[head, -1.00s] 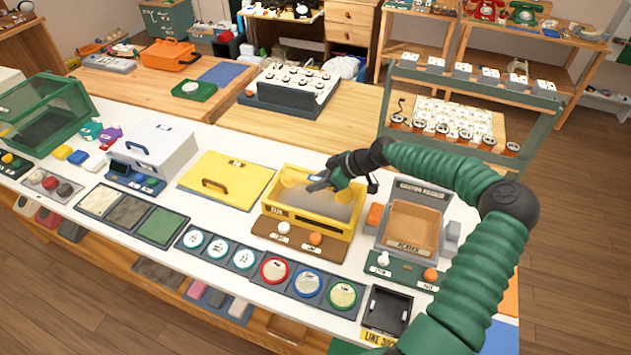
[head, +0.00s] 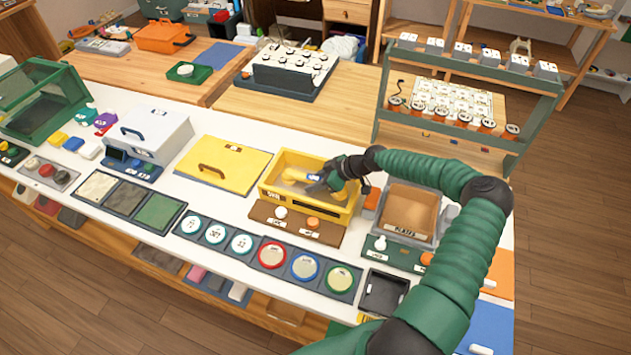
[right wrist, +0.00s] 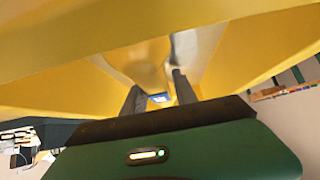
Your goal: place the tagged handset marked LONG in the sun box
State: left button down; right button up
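The sun box (head: 345,213) is a yellow open-topped tray with a label on its front, on the white counter. My right gripper (head: 318,186) reaches down into it from the right. In the right wrist view, its two dark fingers (right wrist: 158,92) stand apart, with yellow walls around them. A yellow handset-like piece (head: 297,174) lies in the box by the fingertips, partly hidden. A small blue and white tag (right wrist: 160,98) shows between the fingers; I cannot read its word. My left gripper is out of view.
A wooden-floored tray (head: 410,208) stands right of the sun box. A yellow lid panel (head: 222,165) lies to its left. A brown strip with two knobs (head: 296,224) and coloured discs (head: 305,267) are in front. A green rack (head: 470,60) stands behind.

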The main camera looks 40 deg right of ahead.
jog(key=shift+o, duration=0.9)
jog(key=shift+a, duration=0.15)
jog(key=shift+w+a+r, duration=0.15)
jog(key=shift+a+r, duration=0.05)
jog(key=shift+a, duration=0.3)
jog(key=shift+d, duration=0.4)
jog(key=shift+s+d+r, duration=0.1)
jog(key=shift+s+d, duration=0.15)
jog(key=shift+s, duration=0.05)
jog(key=v, duration=1)
jog(key=shift+s+a+r, duration=0.25)
jog(key=shift+a+r, duration=0.05)
jog(key=shift+r, duration=0.15)
jog(key=shift+s+d+r, duration=0.15)
jog(key=shift+d, duration=0.15)
